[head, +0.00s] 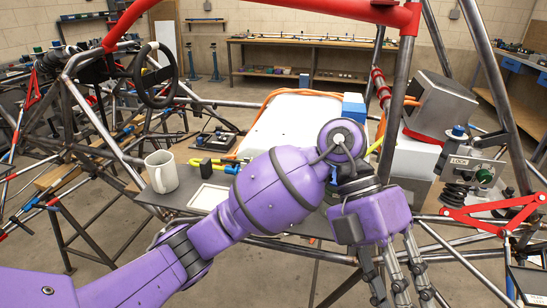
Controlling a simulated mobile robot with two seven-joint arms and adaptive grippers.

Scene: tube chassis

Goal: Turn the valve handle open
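I cannot make out a valve handle for certain. My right gripper is not in view.
A tube chassis with a steering wheel (155,75) fills the scene. A white mug (161,171) stands on a grey shelf left of my arm. A red linkage (490,213) sticks out below the LOCK block. A red tube (250,18) crosses the top.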

